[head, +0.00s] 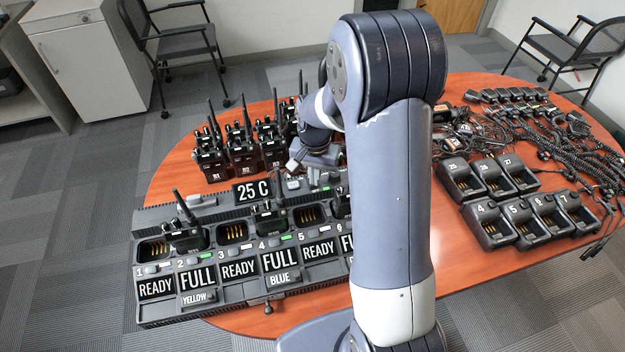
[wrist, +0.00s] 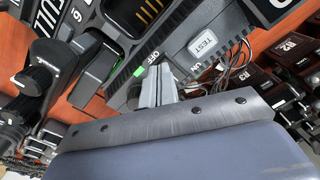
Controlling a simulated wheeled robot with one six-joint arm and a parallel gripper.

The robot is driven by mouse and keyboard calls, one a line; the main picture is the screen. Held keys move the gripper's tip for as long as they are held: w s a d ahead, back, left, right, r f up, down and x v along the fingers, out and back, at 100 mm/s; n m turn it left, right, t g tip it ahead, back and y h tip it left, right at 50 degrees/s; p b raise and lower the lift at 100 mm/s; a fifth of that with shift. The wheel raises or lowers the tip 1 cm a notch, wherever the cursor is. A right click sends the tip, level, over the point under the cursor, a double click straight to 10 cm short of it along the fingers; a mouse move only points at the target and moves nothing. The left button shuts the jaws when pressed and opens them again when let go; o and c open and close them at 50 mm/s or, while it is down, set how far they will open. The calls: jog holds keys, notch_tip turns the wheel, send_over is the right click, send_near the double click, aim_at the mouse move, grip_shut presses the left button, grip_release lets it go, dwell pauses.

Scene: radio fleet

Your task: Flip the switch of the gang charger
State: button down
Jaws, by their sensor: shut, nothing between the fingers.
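The gang charger (head: 185,212) is a long dark unit on the table, with several bays and READY and FULL displays; it also shows in the wrist view (wrist: 122,57). My gripper (head: 313,180) is over its back edge, right of the 25 C display (head: 252,191). In the wrist view my gripper (wrist: 157,72) is shut and empty, its fingertips among the OFF label (wrist: 153,57), the ON label (wrist: 195,68) and a small green patch (wrist: 139,72). The switch itself is not clearly seen; my fingers seem to cover it. I cannot tell if they touch it.
A TEST button (wrist: 203,43) is close to my fingers. Small chargers (head: 500,222) and coiled-cord microphones (head: 570,150) fill the right side. My arm hides the charger's right end.

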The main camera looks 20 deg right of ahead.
jog(key=shift+f+b, duration=0.35)
jog(key=shift+f, duration=0.1)
jog(key=shift+r, duration=0.1)
jog(key=shift+r+p, duration=2.6)
jog(key=shift+r, duration=0.85)
jog(key=shift+f, duration=0.15)
notch_tip(320, 180, down, 7)
jog(key=b, duration=0.5)
jog(key=shift+r, duration=0.2)
